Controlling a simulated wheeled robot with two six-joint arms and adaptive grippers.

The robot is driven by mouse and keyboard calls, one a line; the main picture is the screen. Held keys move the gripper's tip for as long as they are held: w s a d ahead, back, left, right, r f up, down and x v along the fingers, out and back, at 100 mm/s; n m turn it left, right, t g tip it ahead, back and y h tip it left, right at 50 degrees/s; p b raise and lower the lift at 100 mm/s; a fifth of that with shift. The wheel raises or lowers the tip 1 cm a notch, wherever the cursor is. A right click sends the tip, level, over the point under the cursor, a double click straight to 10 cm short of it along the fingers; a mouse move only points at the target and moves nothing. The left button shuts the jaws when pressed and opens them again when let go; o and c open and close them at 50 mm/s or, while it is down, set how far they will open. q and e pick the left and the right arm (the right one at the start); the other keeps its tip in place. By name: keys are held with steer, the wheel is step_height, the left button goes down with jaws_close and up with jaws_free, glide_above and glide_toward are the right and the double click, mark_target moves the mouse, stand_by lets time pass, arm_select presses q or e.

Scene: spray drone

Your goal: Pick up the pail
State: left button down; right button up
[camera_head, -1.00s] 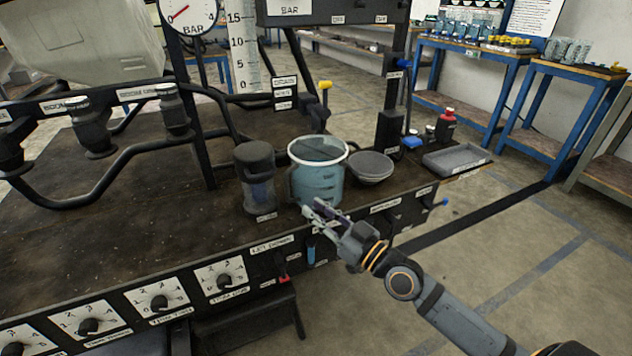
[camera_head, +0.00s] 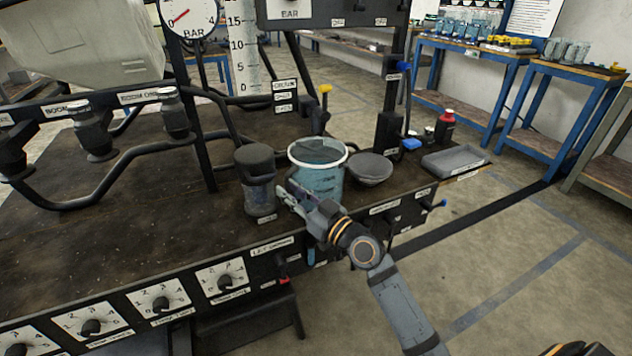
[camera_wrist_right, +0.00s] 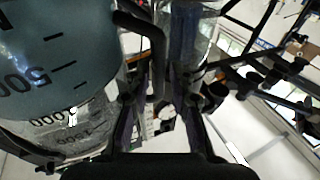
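The pail (camera_head: 326,182) is a translucent blue measuring bucket with a white rim, upright near the bench's front edge. In the right wrist view the pail (camera_wrist_right: 60,65) fills the left side, with printed graduations. Its dark side handle (camera_wrist_right: 157,50) shows near the top middle, between the lines of the two fingers. My right gripper (camera_head: 287,197) is at the front left of the pail, beside the handle side. In the wrist view the right gripper's fingers (camera_wrist_right: 160,108) stand apart with nothing clamped between them. My left gripper is not in view.
A dark-lidded jar (camera_head: 258,183) stands close left of the pail. A grey bowl (camera_head: 371,169) is close on its right. Knobs and labels line the bench's front.

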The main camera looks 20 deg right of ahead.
jaws_close()
steer(key=shift+r, duration=0.15)
stand_by(0.4)
